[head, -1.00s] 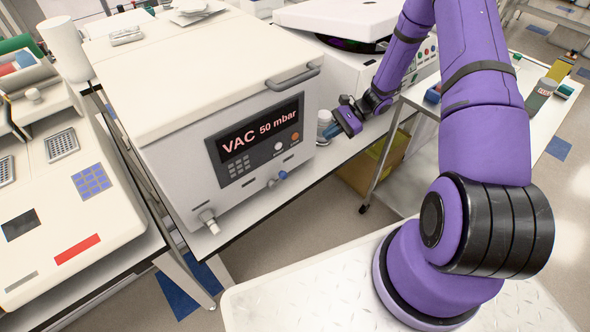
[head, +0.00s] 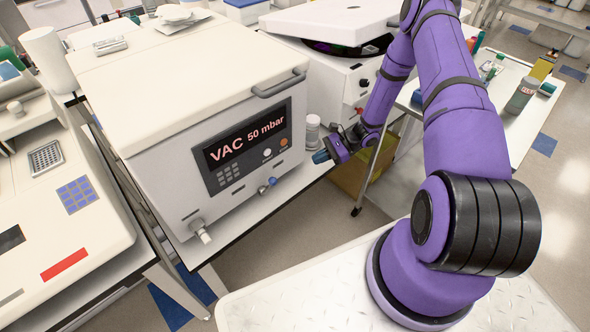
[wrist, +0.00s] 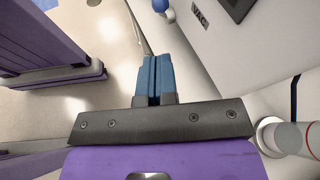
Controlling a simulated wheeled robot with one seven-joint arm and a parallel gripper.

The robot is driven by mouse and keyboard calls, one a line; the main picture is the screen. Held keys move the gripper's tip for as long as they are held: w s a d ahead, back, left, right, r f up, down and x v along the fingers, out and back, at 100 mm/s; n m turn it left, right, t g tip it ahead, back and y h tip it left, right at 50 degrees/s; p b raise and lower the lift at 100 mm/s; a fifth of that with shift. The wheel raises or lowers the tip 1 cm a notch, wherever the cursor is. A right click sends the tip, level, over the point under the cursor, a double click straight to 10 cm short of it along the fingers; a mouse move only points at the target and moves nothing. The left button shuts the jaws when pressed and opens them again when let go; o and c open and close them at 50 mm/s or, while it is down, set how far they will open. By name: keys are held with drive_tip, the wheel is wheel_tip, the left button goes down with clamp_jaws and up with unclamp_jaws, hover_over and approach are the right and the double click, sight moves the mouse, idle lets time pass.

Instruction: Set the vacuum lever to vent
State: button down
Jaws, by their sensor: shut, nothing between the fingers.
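The vacuum chamber (head: 172,170) is a white box with a dark panel (head: 244,147) that reads "VAC 50 mbar". Its lever (head: 267,187) has a blue knob and sits low on the front face below the panel. The lever's blue and white end also shows at the top edge of the wrist view (wrist: 164,10), beside a "VAC" label. My gripper (head: 318,157) is right of the lever, near the chamber's front right corner, and does not touch it. In the wrist view its blue fingers (wrist: 158,60) are shut and empty, pointing toward the lever's side. The lever's exact setting is hard to tell.
A small capped container (head: 312,132) stands behind my gripper, close to the chamber's side. A white nozzle (head: 200,231) sticks out at the chamber's lower left. A white-lidded machine (head: 345,85) is behind. The space in front of the chamber's face is clear.

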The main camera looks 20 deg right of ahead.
drive_tip(key=x, duration=1.3)
drive_tip(key=shift+a+f, duration=0.15)
drive_tip(key=shift+a, duration=0.1)
drive_tip(key=shift+a, duration=0.1)
